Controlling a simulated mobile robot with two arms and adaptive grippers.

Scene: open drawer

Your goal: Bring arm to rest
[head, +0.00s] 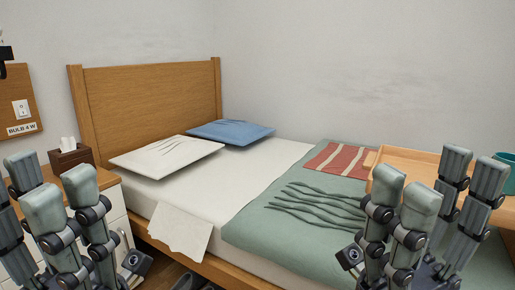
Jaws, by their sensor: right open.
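My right gripper (430,188) stands at the lower right, fingers pointing up. Its finger pairs are spread apart and nothing is between them. It appears in front of the green blanket and the wooden tray. My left gripper (36,190) is at the lower left, partly cut off by the picture edge. Its fingers also point up, look parted and hold nothing that I can see. It appears in front of the white bedside cabinet (117,205). The wrists and most of both arms are out of view.
A bed with a wooden headboard (150,98) fills the middle, with a white pillow (165,157), a blue pillow (230,132) and a green blanket (285,238). A tissue box (70,158) sits on the cabinet. A wooden tray (415,162) and teal cup (510,172) are at right.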

